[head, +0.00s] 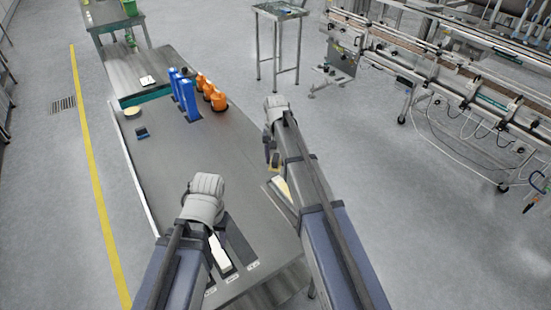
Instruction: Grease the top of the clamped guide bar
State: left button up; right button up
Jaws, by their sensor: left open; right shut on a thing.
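My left gripper (205,190) is over the near part of the grey bench, seen from behind its pale wrist. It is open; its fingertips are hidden. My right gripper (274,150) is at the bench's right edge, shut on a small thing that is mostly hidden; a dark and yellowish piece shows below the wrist. A cream-coloured flat piece (281,188) shows beside my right arm, partly covered. A white block (219,254) and dark strips (238,243) lie on the near bench by small labels. I cannot tell the clamped guide bar or any grease on it.
On the grey bench (160,185) stand blue containers (189,101) and orange containers (218,101) at the far end. A small dark blue item (142,132) and a round cream disc (132,112) lie at its left. A conveyor machine (440,80) stands right, across open floor.

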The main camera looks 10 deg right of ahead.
aim_at(275, 157)
notch_tip(275, 157, up, 3)
jog(key=p, duration=0.3)
dwell(0.4)
